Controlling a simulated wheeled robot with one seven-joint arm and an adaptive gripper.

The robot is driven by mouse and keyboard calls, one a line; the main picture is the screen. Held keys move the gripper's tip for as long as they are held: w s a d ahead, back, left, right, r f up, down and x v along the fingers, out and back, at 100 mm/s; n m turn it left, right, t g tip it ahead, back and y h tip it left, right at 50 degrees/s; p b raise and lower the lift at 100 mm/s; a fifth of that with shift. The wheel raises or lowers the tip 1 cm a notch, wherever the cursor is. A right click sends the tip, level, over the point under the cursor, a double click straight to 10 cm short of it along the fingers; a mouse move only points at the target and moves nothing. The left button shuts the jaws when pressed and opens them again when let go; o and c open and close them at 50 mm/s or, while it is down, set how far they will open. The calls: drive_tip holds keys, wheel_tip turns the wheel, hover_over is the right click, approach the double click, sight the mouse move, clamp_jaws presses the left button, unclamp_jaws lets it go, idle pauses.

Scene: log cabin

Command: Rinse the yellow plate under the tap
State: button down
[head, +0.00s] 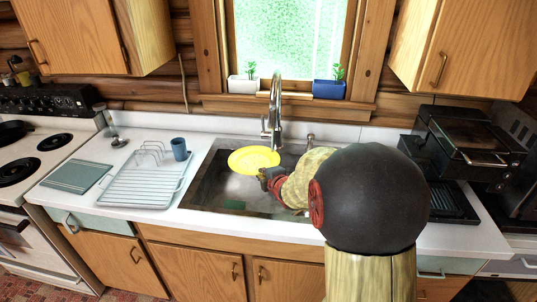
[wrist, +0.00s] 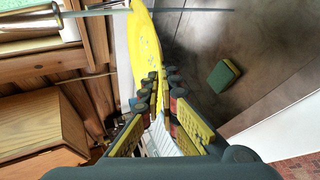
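The yellow plate (head: 252,159) is over the sink (head: 205,187), just below the tap (head: 275,103). My gripper (head: 266,176) reaches in from the right and holds the plate's near edge. In the wrist view, the fingers (wrist: 158,98) are closed on the rim of the plate (wrist: 143,45), which shows nearly edge-on with small pale specks on its face. The tap (wrist: 30,27) is at the upper left there. A thin streak, apparently running water, crosses from the tap past the plate. My arm hides the sink's right part.
A green sponge (wrist: 225,74) lies in the sink. A dish rack (head: 145,187), a blue mug (head: 180,149) and a folded cloth (head: 77,176) are on the left counter. Two planters stand on the sill. A black grill (head: 465,143) is at the right.

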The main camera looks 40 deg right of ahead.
drive_tip(key=shift+r, duration=0.15)
idle(0.4)
drive_tip(key=a+r+b, duration=0.1)
drive_tip(key=a+r, duration=0.3)
drive_tip(key=a, duration=0.1)
drive_tip(key=shift+s+b, duration=0.2)
drive_tip(key=shift+b, duration=0.1)
